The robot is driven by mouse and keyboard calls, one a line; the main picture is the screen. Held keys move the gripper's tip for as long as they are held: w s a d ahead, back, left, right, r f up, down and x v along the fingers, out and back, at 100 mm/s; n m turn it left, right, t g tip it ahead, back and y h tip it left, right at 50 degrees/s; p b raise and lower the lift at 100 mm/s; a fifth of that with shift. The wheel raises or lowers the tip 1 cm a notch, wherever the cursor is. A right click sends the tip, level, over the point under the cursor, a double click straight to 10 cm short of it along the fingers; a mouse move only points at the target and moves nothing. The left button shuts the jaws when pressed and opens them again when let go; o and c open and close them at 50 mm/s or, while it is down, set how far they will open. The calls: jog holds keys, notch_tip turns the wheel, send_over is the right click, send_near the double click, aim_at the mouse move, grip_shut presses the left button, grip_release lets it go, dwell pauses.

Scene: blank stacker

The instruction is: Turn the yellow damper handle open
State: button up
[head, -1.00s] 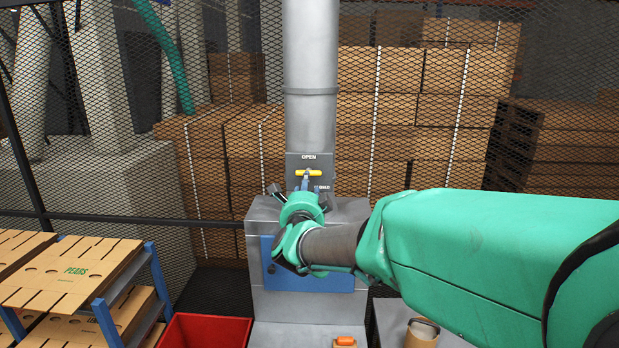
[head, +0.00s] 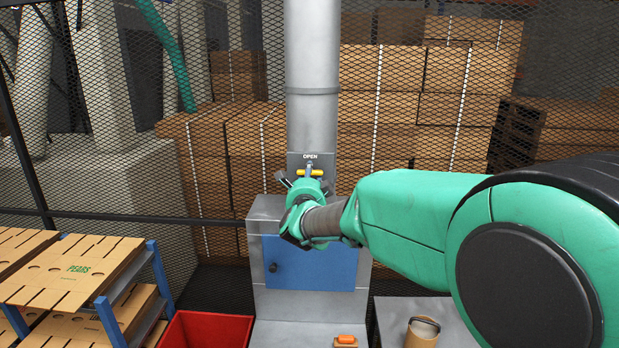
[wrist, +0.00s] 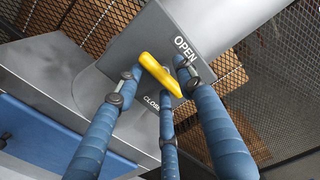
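The yellow damper handle (head: 318,173) sits on a grey plate (head: 328,164) on the duct and lies level across it in the head view. "OPEN" is printed above it. In the wrist view the handle (wrist: 160,73) is near the centre, with "OPEN" at its upper right and "CLOSED" below, partly hidden. My gripper (head: 309,182) is in front of the plate. In the wrist view its blue fingers (wrist: 160,80) are spread, one on each side of the handle and a third below. Whether any finger touches the handle I cannot tell.
A grey machine with a blue panel (head: 310,268) stands below the duct (head: 310,70). A mesh fence (head: 400,130) is behind. A rack of flat cartons (head: 75,265) and a red bin (head: 205,330) are at the left. An orange item (head: 346,339) lies at the front.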

grip_shut()
jog(key=shift+f+n, duration=0.15)
jog(key=shift+n, duration=0.35)
jog(key=n+p, duration=0.1)
jog(key=n, duration=0.4)
jog(key=n+p, duration=0.1)
jog(key=n, duration=0.5)
jog(key=n+p, duration=0.2)
jog(key=n, duration=0.3)
jog(key=shift+d+n, duration=0.25)
jog(key=shift+n, duration=0.15)
